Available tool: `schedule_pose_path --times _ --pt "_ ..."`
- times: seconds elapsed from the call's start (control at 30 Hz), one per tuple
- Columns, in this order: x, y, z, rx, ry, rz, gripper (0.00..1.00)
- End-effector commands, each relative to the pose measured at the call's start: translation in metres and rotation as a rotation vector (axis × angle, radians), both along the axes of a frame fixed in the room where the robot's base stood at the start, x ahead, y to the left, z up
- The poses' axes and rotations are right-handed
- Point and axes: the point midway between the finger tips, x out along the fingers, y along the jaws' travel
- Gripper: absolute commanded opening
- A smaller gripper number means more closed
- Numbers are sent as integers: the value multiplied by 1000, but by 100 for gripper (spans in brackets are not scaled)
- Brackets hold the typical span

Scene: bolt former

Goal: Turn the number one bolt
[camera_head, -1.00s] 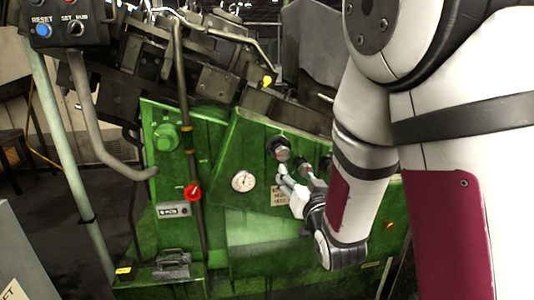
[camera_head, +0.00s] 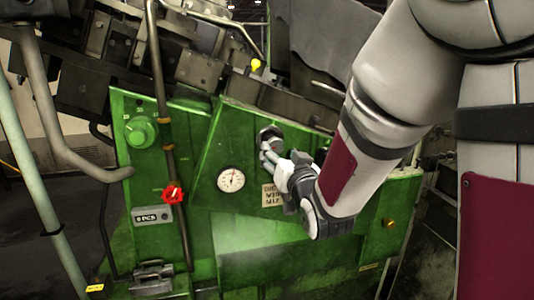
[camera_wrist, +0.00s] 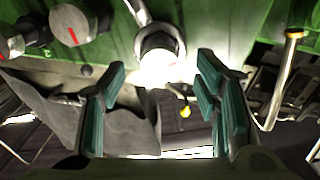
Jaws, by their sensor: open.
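In the wrist view the bolt (camera_wrist: 160,58) is brightly lit, beyond and between the two teal-padded fingers. My gripper (camera_wrist: 160,82) is open there, and nothing is held between the pads. I cannot tell whether a fingertip touches the bolt. No number marking is readable on the bolt.
Two round fittings with red marks, one a grey knob (camera_wrist: 73,24), lie left of the bolt in the wrist view. The head view shows a gauge (camera_head: 231,179), a red valve handle (camera_head: 173,194), a green knob (camera_head: 140,131) and a vertical pipe (camera_head: 168,100) to the left.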

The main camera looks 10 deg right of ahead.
Motion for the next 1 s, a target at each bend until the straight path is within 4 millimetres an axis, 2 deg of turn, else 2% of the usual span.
schedule_pose_path --times 0.1,0.3,0.5,0.7,0.73,0.93,1.0 --pt "21 0 0 -2 1 -1 56" --pt "45 0 1 -1 -1 1 56" --pt "53 0 1 0 0 0 56" --pt "54 0 1 0 0 0 56" --pt "54 0 1 0 0 0 54" --pt "53 0 1 0 0 0 9" --pt "53 0 1 0 -1 0 8"
